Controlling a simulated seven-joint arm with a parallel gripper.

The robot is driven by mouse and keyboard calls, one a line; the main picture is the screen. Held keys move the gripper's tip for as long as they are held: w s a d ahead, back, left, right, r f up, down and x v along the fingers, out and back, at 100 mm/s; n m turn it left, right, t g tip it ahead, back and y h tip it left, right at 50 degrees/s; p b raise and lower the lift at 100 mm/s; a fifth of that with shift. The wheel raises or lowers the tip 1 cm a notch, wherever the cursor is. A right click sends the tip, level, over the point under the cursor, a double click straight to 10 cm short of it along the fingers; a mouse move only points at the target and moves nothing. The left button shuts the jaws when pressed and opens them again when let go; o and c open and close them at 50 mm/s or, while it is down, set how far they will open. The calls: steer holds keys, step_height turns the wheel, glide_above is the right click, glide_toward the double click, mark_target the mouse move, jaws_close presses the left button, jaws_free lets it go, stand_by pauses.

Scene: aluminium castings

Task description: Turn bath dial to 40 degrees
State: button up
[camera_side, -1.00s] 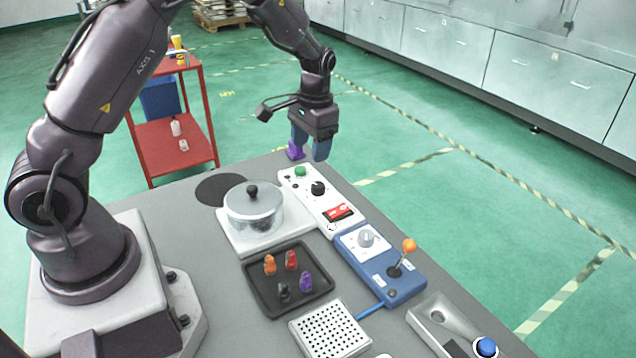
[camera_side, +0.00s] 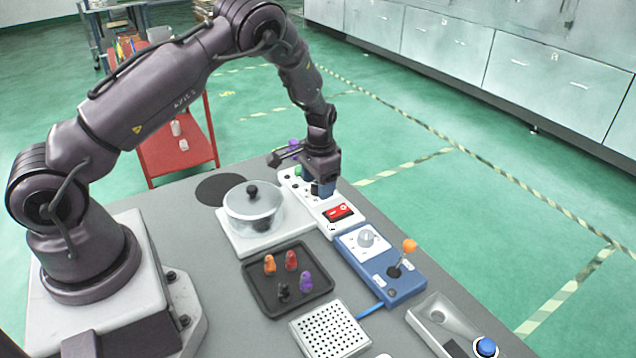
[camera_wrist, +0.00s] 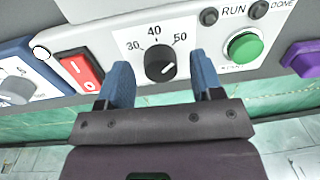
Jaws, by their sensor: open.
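The bath dial (camera_wrist: 160,63) is a black round knob on a white control panel (camera_wrist: 107,38), with the marks 30, 40 and 50 around its upper side. A pale mark on the knob lies toward its lower right, away from the 40 at the top. My gripper (camera_wrist: 161,72) is open, with one blue finger to the left and one to the right of the dial in the wrist view. Whether the fingers touch it cannot be told. In the side view my gripper (camera_side: 318,188) is low over the panel (camera_side: 330,206) and hides most of the dial.
A green button (camera_wrist: 243,47) is close right of the dial, and a red rocker switch (camera_wrist: 82,68) is to the left. A purple object (camera_wrist: 302,58) is beyond the panel's right end. A lidded pot (camera_side: 253,206) and a black tray (camera_side: 268,297) stand nearby.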

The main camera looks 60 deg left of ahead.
steer(key=shift+f, duration=0.25)
steer(key=c, duration=0.9)
